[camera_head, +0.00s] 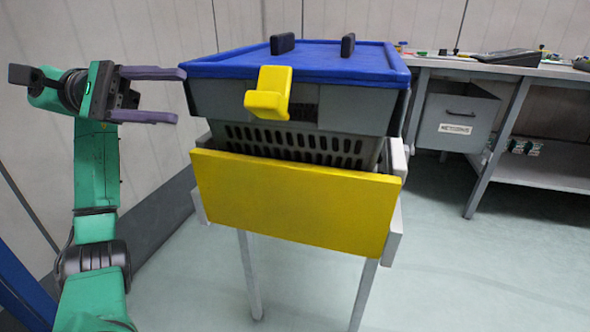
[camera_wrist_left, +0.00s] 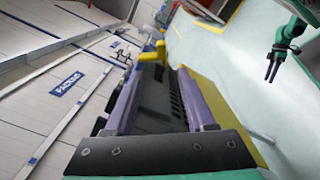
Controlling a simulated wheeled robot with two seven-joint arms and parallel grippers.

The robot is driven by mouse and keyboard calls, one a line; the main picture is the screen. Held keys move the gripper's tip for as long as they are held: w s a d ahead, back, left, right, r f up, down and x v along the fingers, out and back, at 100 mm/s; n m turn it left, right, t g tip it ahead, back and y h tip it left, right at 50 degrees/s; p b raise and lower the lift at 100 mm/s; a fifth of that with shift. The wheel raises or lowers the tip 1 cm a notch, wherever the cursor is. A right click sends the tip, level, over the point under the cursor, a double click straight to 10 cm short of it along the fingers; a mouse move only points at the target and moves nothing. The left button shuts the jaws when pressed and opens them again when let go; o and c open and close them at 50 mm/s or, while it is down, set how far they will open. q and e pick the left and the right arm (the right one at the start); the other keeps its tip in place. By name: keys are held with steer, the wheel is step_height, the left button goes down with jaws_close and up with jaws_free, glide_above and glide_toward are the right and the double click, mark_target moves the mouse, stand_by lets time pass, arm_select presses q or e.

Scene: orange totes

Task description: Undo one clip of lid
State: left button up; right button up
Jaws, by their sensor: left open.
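A grey tote (camera_head: 300,105) with a slotted lower wall carries a blue lid (camera_head: 310,65). A yellow clip (camera_head: 268,95) sits on the tote's near side, with its upper part at the lid's edge; it also shows beyond my fingers in the left wrist view (camera_wrist_left: 153,52). I cannot tell whether it is fastened. My left gripper (camera_head: 181,96) is open and empty, with purple fingers level, beside the tote's left side and left of the clip. My right gripper (camera_wrist_left: 272,70) appears small at the upper right of the left wrist view, away from the tote.
The tote rests on a grey stand with a yellow front panel (camera_head: 295,205). Two black blocks (camera_head: 282,43) (camera_head: 348,46) rise from the lid. A workbench (camera_head: 450,65) with small items and a drawer stands at the right. Floor is clear between them.

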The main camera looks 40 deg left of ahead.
mark_target(248, 101)
arm_select(q)
steer(key=x, duration=0.9)
steer(key=b+x, duration=0.1)
steer(key=x, duration=0.4)
steer(key=shift+s+d+f, duration=0.1)
steer(key=shift+s+d, duration=0.05)
steer(key=shift+d, duration=0.25)
jaws_close()
